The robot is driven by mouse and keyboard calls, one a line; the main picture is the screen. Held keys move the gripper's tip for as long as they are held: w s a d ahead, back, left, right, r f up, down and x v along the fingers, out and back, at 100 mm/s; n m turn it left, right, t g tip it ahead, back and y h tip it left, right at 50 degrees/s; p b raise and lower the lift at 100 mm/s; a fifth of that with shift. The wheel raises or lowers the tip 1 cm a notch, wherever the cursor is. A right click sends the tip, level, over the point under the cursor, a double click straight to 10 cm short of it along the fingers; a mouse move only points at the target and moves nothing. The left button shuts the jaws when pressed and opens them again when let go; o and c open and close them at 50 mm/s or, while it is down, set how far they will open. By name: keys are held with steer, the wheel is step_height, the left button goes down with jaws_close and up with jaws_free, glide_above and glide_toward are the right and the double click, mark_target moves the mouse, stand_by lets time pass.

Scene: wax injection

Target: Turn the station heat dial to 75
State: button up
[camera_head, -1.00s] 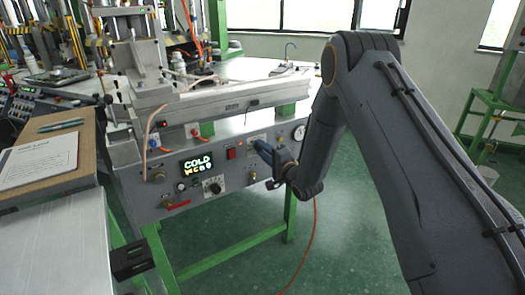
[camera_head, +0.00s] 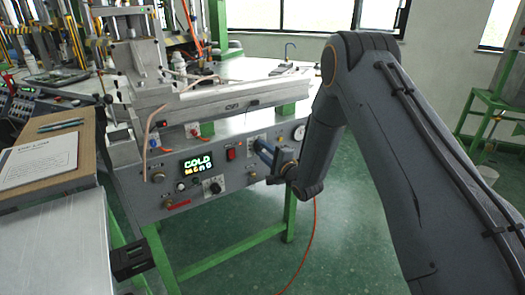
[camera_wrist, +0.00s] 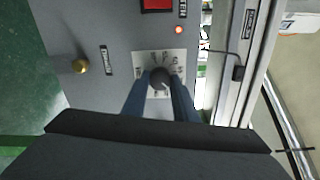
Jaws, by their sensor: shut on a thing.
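The station heat dial (camera_wrist: 160,77) is a black knob on a white scale plate, seen in the wrist view. The scale figures are too blurred to read. My gripper (camera_wrist: 160,92) has its two blue fingers closed on either side of the knob. In the head view my gripper (camera_head: 262,150) is against the grey front panel (camera_head: 230,180) and hides the dial. The lit display (camera_head: 197,164) reads COLD on top, with an unclear second line.
A red switch (camera_head: 231,154) and another black knob (camera_head: 213,187) are left of my gripper. A round gauge (camera_head: 299,133) is to its right. A brass knob (camera_wrist: 80,66) shows in the wrist view.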

steer(key=o, duration=1.1)
steer(key=shift+c, duration=0.2)
steer(key=v, duration=0.8)
